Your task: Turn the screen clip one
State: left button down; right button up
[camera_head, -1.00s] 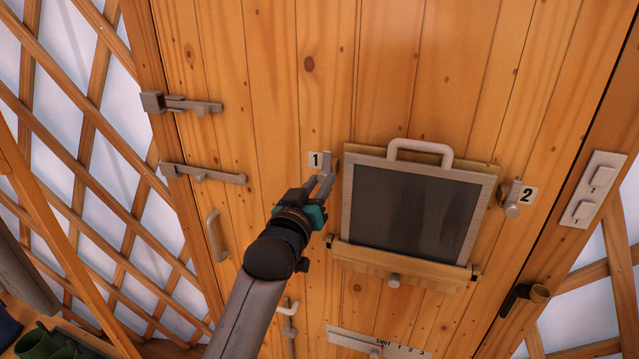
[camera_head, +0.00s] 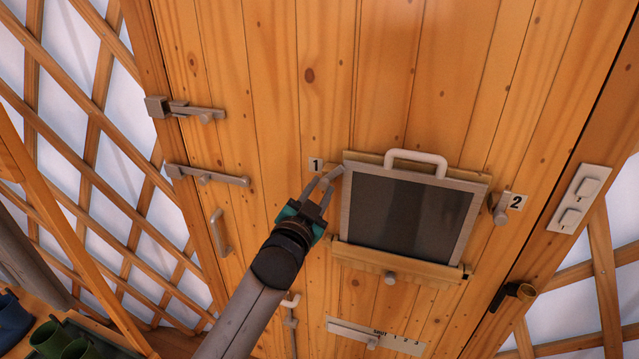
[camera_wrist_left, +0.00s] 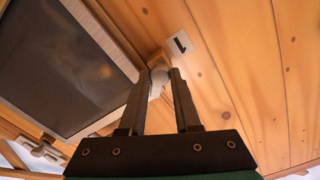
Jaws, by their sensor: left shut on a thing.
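The framed screen (camera_head: 405,218), dark with a pale frame, sits on the wooden door below a white handle. Clip one (camera_head: 337,172) is a small grey piece at the screen's upper left corner, beside the label 1 (camera_head: 316,164). My left gripper (camera_head: 327,184) reaches up from the lower left with its fingers at this clip. In the left wrist view clip one (camera_wrist_left: 158,80) shows between the fingertips, partly hidden by them. Clip two (camera_head: 501,209) is at the screen's right side, by the label 2 (camera_head: 517,202). My right gripper is not in view.
A ledge with a knob (camera_head: 390,278) runs below the screen. Latches (camera_head: 188,109) and a door handle (camera_head: 220,232) are at the left. Switches (camera_head: 579,198) and a dark hook (camera_head: 516,293) are at the right. A slotted plate (camera_head: 375,337) is below.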

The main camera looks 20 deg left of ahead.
pick_arm(q)
jog(key=m+p, duration=0.1)
jog(key=m, duration=0.3)
jog(key=shift+m, duration=0.3)
jog(key=shift+m+p, duration=0.6)
jog(key=shift+m, duration=1.7)
jog(key=c, duration=0.6)
grip_release()
jog(key=s, duration=0.5)
jog(key=s+b, duration=0.1)
jog(key=s, duration=0.9)
jog(key=shift+s+a+b, duration=0.1)
jog(key=shift+a+b, duration=0.15)
jog(key=shift+b, duration=0.1)
